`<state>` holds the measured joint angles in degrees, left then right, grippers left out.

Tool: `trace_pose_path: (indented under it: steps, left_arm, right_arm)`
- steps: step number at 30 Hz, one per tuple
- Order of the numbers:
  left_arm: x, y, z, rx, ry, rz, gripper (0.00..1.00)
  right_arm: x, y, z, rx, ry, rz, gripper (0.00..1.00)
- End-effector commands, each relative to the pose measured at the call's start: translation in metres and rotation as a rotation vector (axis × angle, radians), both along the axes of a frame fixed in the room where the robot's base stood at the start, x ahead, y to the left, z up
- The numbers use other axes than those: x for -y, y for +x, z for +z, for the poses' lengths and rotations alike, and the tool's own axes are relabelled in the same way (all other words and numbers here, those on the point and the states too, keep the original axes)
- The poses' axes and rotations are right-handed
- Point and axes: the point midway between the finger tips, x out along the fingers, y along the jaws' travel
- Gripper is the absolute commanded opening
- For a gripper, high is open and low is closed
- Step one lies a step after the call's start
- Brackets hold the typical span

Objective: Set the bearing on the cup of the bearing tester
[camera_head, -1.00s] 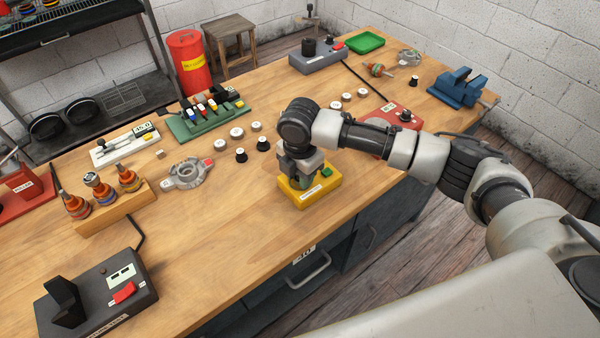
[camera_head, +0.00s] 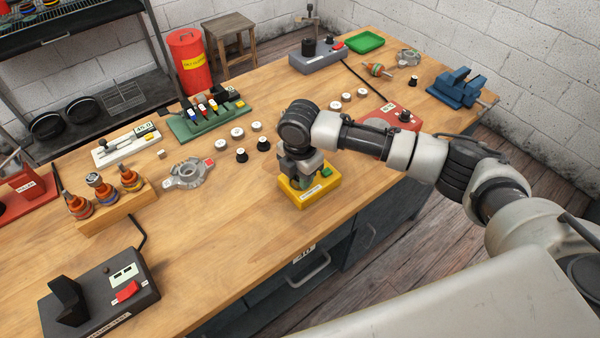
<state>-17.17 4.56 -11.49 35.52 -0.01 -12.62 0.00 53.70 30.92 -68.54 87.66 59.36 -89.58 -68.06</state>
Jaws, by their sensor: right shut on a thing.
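The yellow device (camera_head: 319,193) with a white label and a green button stands near the front edge of the bench; it looks like the bearing tester. My right gripper (camera_head: 304,180) points down right over it, low and close to its top. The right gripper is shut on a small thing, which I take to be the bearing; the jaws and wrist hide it. The tester's cup is also hidden, so I cannot tell whether the bearing touches it. My left gripper is not in view.
A grey alternator housing (camera_head: 187,173) lies left of the tester. Several small white-topped and black parts (camera_head: 237,133) stand behind it. A red device (camera_head: 381,119) is behind my right arm, and a blue vise (camera_head: 457,88) is at the far right. Bare wood lies front left of the tester.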

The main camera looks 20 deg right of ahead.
Motion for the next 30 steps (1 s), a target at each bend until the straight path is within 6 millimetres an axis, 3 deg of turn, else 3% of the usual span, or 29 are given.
trace_pose_path:
  steps: [3, 4, 9, 23, 30]
  left_arm:
    - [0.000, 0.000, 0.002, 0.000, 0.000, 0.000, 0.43]
    - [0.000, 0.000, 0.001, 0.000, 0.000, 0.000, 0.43]
    - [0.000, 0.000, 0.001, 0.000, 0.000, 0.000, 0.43]
    - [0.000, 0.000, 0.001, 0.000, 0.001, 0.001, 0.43]
    - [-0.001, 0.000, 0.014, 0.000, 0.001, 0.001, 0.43]
  right_arm:
    - [0.000, 0.000, 0.000, 0.000, 0.000, 0.000, 0.09]
    - [0.000, 0.000, -0.001, 0.000, 0.000, 0.000, 0.37]
    - [0.000, 0.000, -0.001, 0.000, 0.000, 0.000, 0.62]
    - [0.000, 0.000, -0.001, 0.000, 0.000, 0.000, 0.62]
    - [0.000, 0.000, 0.011, 0.000, 0.000, 0.000, 0.62]
